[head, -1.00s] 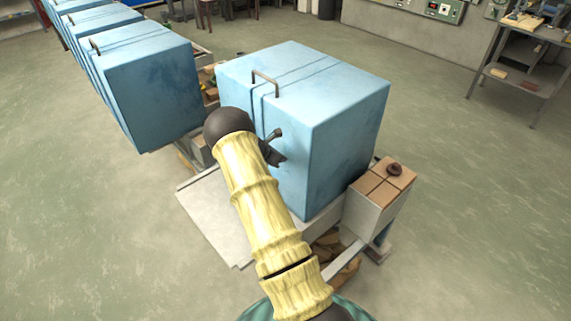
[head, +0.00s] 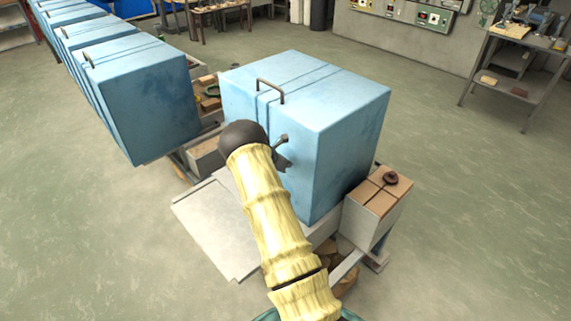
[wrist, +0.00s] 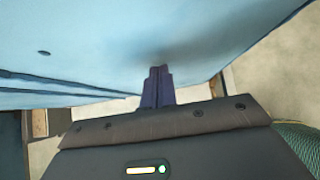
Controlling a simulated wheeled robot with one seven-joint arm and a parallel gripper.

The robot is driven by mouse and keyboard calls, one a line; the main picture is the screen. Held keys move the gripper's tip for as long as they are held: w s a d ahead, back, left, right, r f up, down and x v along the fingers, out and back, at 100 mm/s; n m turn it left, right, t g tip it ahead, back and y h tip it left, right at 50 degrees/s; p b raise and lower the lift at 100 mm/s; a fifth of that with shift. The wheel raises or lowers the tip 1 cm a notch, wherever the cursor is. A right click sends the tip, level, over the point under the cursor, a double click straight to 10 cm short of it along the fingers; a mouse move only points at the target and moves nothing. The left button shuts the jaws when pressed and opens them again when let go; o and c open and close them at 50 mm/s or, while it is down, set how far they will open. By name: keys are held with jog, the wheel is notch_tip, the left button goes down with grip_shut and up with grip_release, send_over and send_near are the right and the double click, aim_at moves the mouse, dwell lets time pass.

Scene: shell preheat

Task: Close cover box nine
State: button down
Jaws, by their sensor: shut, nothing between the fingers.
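A large light-blue cover box (head: 335,130) with a dark handle (head: 270,86) on its top edge stands on a pale bench (head: 218,228). No number shows on it. My gripper (head: 284,160) is at its front-left face, partly hidden behind my own arm. In the wrist view the blue face (wrist: 120,40) fills the upper part. My gripper's two dark fingers (wrist: 157,84) are together there, empty, with the tips close to or against the blue surface. I cannot tell whether they touch. The inside of the box is hidden.
A row of similar blue boxes (head: 145,95) recedes at the left. A small brick-topped block (head: 375,205) with a dark ring stands at the right of the box. A shelf table (head: 515,60) is at the back right. The floor right and front is clear.

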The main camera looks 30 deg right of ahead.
jog(key=a+f+b+v, duration=0.2)
jog(key=b+v, duration=0.1)
jog(key=v, duration=0.9)
jog(key=shift+s+a+r, duration=0.2)
jog(key=shift+a+r, duration=0.1)
jog(key=s+a+r+m+y, duration=0.2)
jog(key=s+a+m, duration=0.4)
jog(key=s, duration=0.3)
jog(key=s+a+r+m+y, duration=0.3)
jog(key=s+a+m, duration=0.4)
jog(key=s, duration=0.3)
jog(key=s+a+r+m+t+y, duration=0.1)
jog(key=s+a+r+m+y, duration=0.1)
jog(key=s+a+m, duration=0.5)
jog(key=s+a+y, duration=0.1)
jog(key=s, duration=0.1)
jog(key=shift+s+r+y, duration=0.35)
jog(key=shift+r+y, duration=0.05)
